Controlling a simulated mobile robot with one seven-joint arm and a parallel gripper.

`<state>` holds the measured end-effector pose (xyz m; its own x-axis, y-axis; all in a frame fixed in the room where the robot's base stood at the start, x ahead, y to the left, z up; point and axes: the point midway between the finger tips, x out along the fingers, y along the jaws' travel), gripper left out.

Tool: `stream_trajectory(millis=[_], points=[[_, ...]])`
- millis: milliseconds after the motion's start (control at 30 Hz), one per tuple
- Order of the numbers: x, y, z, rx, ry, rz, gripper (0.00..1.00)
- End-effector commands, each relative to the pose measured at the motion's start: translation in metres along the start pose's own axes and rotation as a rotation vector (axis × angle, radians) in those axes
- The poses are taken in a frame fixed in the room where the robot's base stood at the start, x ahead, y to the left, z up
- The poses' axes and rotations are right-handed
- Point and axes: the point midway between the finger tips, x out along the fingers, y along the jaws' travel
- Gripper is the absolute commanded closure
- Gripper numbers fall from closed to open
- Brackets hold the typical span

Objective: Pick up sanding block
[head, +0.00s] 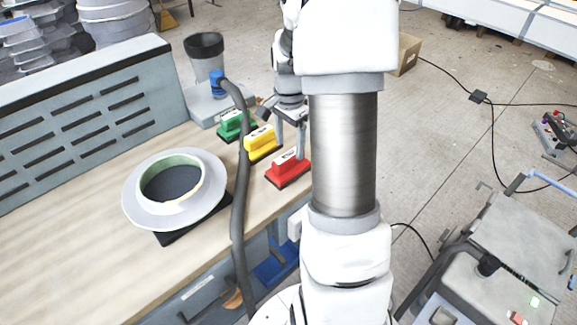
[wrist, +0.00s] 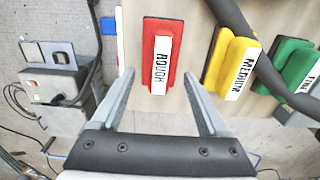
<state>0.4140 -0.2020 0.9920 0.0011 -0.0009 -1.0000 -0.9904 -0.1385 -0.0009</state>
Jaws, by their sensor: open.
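Three sanding blocks stand in a row at the bench's right end. The red block (head: 288,168) is nearest the edge, the yellow block (head: 262,143) is in the middle, and the green block (head: 237,125) is farthest back. In the wrist view the red block (wrist: 161,50) is labelled ROUGH, the yellow block (wrist: 233,66) appears to read MEDIUM, and the green block (wrist: 296,68) is partly cut off. My gripper (wrist: 158,80) is open, its fingers either side of the red block's near end in that view. It appears above the blocks and holds nothing.
A dark hose (head: 240,180) runs over the bench beside the blocks and crosses near the yellow and green ones in the wrist view. A round mould (head: 140,205) sits on the wooden bench (head: 60,235). A grey extraction unit (head: 205,108) stands behind the green block.

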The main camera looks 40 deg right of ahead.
Motion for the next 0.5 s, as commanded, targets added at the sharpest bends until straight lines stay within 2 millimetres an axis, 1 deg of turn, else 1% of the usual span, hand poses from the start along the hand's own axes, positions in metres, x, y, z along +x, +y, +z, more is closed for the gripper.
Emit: stream_trajectory(millis=[200,300,400,500], points=[[0.034,0.0,0.002,0.001,-0.003,0.004,0.22],[0.045,0.0,0.002,0.0,-0.002,0.003,0.22],[0.049,0.0,0.003,-0.001,-0.002,0.001,0.22],[0.049,-0.001,0.003,0.0,-0.001,0.001,0.22]])
